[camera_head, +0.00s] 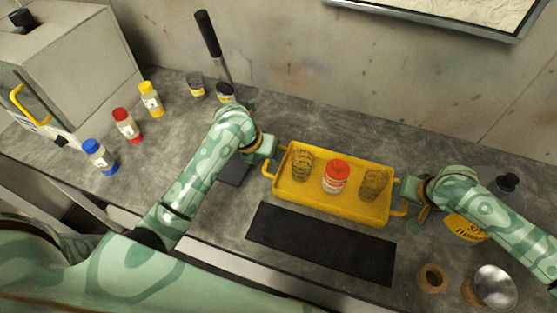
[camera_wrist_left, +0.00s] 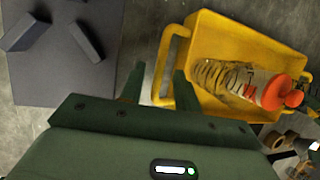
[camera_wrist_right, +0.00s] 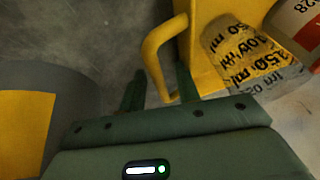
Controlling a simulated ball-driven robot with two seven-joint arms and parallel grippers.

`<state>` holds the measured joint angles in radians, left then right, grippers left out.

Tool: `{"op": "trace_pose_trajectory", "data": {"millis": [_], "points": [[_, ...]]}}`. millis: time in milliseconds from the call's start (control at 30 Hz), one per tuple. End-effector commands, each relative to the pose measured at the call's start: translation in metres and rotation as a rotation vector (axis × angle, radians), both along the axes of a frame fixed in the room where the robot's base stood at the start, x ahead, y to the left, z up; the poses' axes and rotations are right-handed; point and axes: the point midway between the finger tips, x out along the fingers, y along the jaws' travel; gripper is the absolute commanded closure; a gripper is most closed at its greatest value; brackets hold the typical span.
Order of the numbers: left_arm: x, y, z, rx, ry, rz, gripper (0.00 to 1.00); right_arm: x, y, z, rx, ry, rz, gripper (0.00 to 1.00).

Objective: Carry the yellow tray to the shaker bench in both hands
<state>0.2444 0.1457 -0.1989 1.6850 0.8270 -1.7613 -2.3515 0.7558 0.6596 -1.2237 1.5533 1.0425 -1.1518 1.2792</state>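The yellow tray (camera_head: 330,205) sits on the grey bench, holding two clear marked beakers (camera_head: 302,165) (camera_head: 373,184) and a red-capped bottle (camera_head: 336,177) between them. My left gripper (camera_head: 270,150) is at the tray's left handle. In the left wrist view my left gripper's fingers (camera_wrist_left: 158,88) are apart, with the handle (camera_wrist_left: 160,65) between them. My right gripper (camera_head: 405,190) is at the right handle. In the right wrist view my right gripper's fingers (camera_wrist_right: 158,85) are apart, with the handle (camera_wrist_right: 152,60) between them. I cannot identify the shaker bench.
A black mat (camera_head: 320,243) lies in front of the tray. A dark plate with raised blocks (camera_wrist_left: 65,60) lies left of the tray. Blue-, red- and yellow-capped bottles (camera_head: 100,156) (camera_head: 127,126) (camera_head: 151,99) stand left, near a grey machine (camera_head: 80,60). Cork rings (camera_head: 432,278) lie front right.

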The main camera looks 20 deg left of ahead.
Motion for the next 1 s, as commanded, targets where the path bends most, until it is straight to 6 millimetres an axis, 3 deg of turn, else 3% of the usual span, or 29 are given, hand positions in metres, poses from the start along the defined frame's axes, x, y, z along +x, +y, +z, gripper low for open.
{"op": "trace_pose_trajectory", "data": {"millis": [300, 533, 1000], "points": [[-0.024, 0.013, 0.064, 0.003, -0.002, 0.001, 0.68, 0.000, 0.000, 0.000, 0.001, 0.000, 0.000, 0.68], [-0.031, 0.016, 0.080, 0.002, 0.001, 0.001, 0.68, -0.003, -0.001, 0.007, 0.001, 0.000, 0.000, 0.68], [-0.031, 0.016, 0.080, 0.001, 0.000, 0.001, 0.68, -0.037, -0.018, 0.096, 0.001, -0.002, 0.001, 0.68]]}}
